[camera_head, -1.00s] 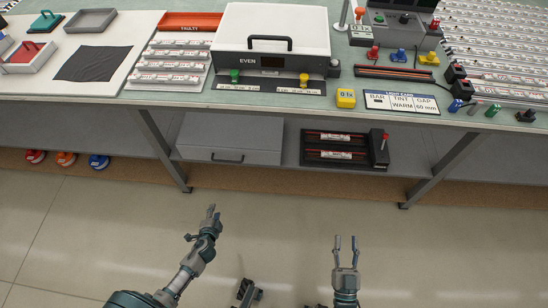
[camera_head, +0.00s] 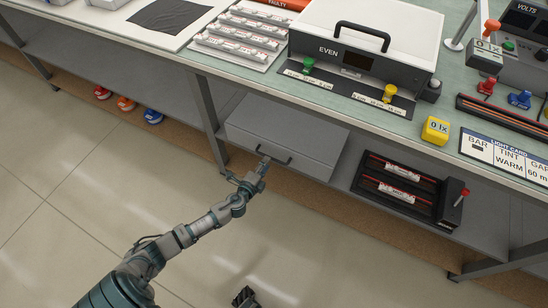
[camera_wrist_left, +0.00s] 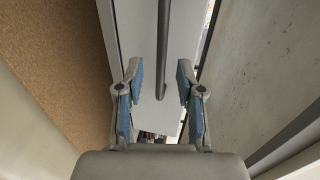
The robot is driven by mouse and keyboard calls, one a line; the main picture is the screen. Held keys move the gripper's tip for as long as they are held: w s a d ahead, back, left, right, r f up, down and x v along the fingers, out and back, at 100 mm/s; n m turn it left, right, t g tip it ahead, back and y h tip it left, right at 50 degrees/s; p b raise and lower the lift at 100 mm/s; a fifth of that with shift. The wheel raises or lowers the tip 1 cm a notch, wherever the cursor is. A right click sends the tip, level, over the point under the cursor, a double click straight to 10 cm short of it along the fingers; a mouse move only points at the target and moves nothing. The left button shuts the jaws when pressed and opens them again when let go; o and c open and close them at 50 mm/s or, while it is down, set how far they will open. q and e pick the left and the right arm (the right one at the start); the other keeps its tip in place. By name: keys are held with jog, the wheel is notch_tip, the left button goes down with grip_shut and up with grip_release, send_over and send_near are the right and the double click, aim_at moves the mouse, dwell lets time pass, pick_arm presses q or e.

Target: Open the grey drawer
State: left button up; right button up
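The grey drawer (camera_head: 312,163) is in a grey box on the lower shelf under the bench, and I cannot tell whether its front is fully shut. Its dark bar handle (camera_head: 281,157) is on the front. My left gripper (camera_head: 260,166) is at the left end of the handle. In the left wrist view the gripper (camera_wrist_left: 160,80) is open, with blue-padded fingers apart. The handle bar (camera_wrist_left: 163,45) runs between the fingers and ends near their tips, with gaps on both sides.
The bench top (camera_head: 290,88) overhangs the shelf, and a bench leg (camera_head: 207,120) stands left of the drawer. A black rack (camera_head: 405,190) with tubes sits right of it. Coloured round things (camera_head: 126,103) lie at the left. The floor in front is clear.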

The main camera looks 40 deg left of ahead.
aim_at(274, 153)
pick_arm(q)
jog(key=x, duration=0.2)
jog(key=b+x, duration=0.1)
jog(key=x, duration=0.1)
jog(key=shift+f, duration=0.25)
jog(key=shift+w+r, duration=0.15)
jog(key=shift+w, duration=0.2)
grip_shut()
